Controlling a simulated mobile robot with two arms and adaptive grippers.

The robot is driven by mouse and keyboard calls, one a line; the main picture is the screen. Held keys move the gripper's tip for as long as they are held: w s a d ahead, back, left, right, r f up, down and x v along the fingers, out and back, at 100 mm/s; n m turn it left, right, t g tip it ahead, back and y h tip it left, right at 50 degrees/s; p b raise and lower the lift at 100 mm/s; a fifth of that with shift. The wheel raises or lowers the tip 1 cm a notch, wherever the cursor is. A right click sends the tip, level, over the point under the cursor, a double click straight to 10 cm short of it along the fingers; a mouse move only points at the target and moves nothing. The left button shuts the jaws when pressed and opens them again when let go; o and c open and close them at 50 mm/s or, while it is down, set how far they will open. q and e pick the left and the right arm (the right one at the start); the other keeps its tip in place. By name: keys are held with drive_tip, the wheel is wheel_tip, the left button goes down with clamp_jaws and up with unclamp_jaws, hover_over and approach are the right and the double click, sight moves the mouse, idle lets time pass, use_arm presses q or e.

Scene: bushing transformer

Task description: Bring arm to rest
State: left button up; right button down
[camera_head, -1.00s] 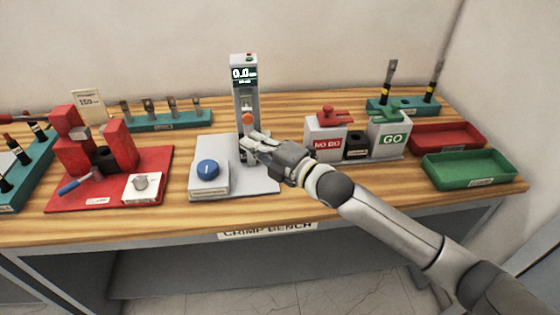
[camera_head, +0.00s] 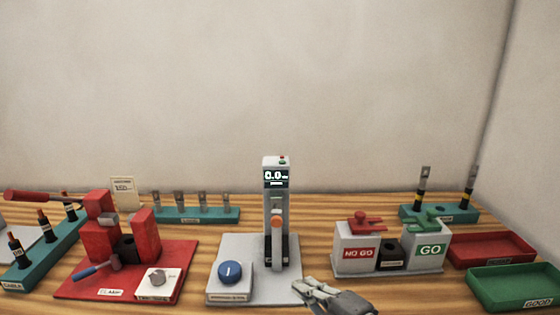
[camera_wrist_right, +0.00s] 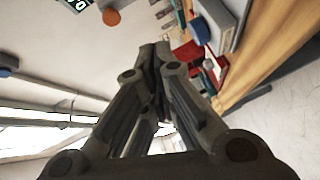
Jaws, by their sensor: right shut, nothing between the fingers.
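My right gripper (camera_head: 318,292) is at the bottom of the head view, just right of the grey plate of the tester. Its fingers are together and hold nothing. In the right wrist view the shut fingers (camera_wrist_right: 153,52) show at the middle, with nothing between them. The rest of the right arm is below the head picture. My left gripper is in neither view.
The grey tester (camera_head: 275,215) has a 0.0 display and a blue knob (camera_head: 230,272). The red clamp station (camera_head: 125,265) is left. NO GO (camera_head: 356,247) and GO (camera_head: 427,246) blocks stand right, beside red (camera_head: 492,249) and green (camera_head: 515,289) trays.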

drive_tip(key=s+d+f+m+g+h, duration=0.3)
drive_tip(key=s+d+f+m, duration=0.2)
drive_tip(key=s+f+m, duration=0.3)
drive_tip(key=s+d+f+m+g+h, duration=0.35)
drive_tip(key=s+f+m, duration=0.25)
drive_tip(key=s, duration=0.5)
drive_tip(key=s+d+f+m+g+h, duration=0.3)
drive_tip(key=s+d+f+m, duration=0.3)
drive_tip(key=s, duration=0.3)
wheel_tip(320, 180, down, 27)
drive_tip(key=s+g, duration=0.1)
drive_tip(key=s, duration=0.1)
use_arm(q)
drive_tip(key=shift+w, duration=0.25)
use_arm(e)
drive_tip(key=s+d+f+g, duration=0.1)
drive_tip(key=s+d+f, duration=0.1)
drive_tip(key=s+f, duration=1.3)
drive_tip(key=shift+s+d+f, duration=0.15)
drive_tip(key=shift+s, duration=0.45)
drive_tip(key=shift+g, duration=0.25)
